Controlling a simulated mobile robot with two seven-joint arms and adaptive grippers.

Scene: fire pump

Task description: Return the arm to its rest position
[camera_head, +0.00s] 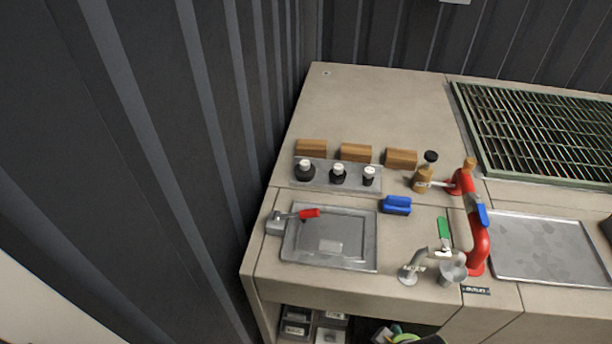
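Neither of my grippers nor any part of my arms shows in the head view. A red pipe (481,246) with a blue lever handle (481,215) stands at the right of the worktop. A grey metal fitting (413,268) and a green-handled valve (444,232) are at its left. A grey panel (361,251) lies at the front left, with a red-handled lever (308,214) at its upper left corner.
Several dark bottles stand on a grey strip (320,181) before wooden blocks (356,152). A blue block (396,205) and a brown bottle (422,180) are nearby. A metal tray (545,250) and a green-framed grate (540,130) are right. A dark corrugated wall (150,130) borders the left.

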